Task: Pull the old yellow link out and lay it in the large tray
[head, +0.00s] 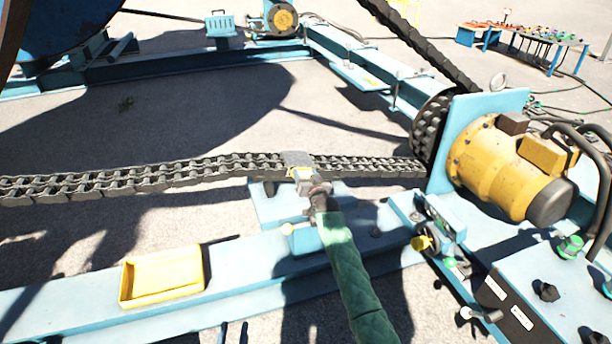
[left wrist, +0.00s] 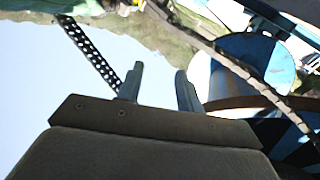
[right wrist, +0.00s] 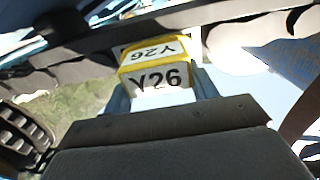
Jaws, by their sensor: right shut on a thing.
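The yellow link (right wrist: 157,78), marked Y26 in black on white faces, sits between the fingers of my right gripper (right wrist: 160,95) in the right wrist view. In the head view a small yellow and white part of the link (head: 299,174) shows at the near side of the chain (head: 215,167), below a grey plate. My right gripper (head: 312,188) is shut on it there; whether the link is free of the chain I cannot tell. A yellow tray (head: 162,299) lies on the blue beam at the lower left, empty. My left gripper (left wrist: 158,88) is open with nothing between its fingers.
A yellow motor (head: 497,170) and a sprocket (head: 430,125) stand right of the chain. A valve block with green and black knobs (head: 530,290) is at the lower right. The blue beam (head: 255,275) between tray and right arm is mostly clear.

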